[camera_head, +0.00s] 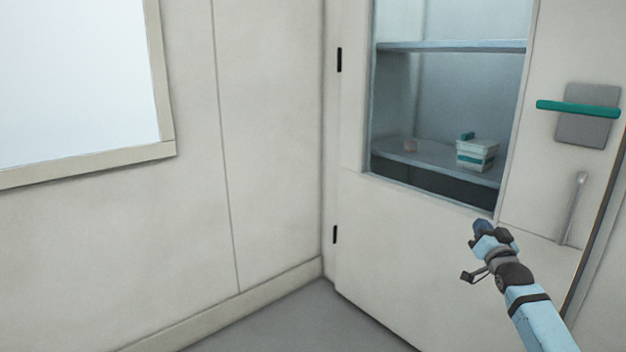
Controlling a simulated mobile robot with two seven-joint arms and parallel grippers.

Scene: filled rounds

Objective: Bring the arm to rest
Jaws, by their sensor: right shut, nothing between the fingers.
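My right arm comes in from the lower right, light blue with dark joints. My right gripper (482,227) is at its upper end, in front of the cabinet door below the glass pane. It is shut, with nothing held. I cannot tell how far it is from the door. My left arm and left gripper are not in view.
The white cabinet door (400,235) has a window, black hinges and a green handle (578,108). Behind the glass, a white and green box (477,154) stands on a shelf. A wall with a window frame (90,165) is at left. Grey floor (300,325) is clear.

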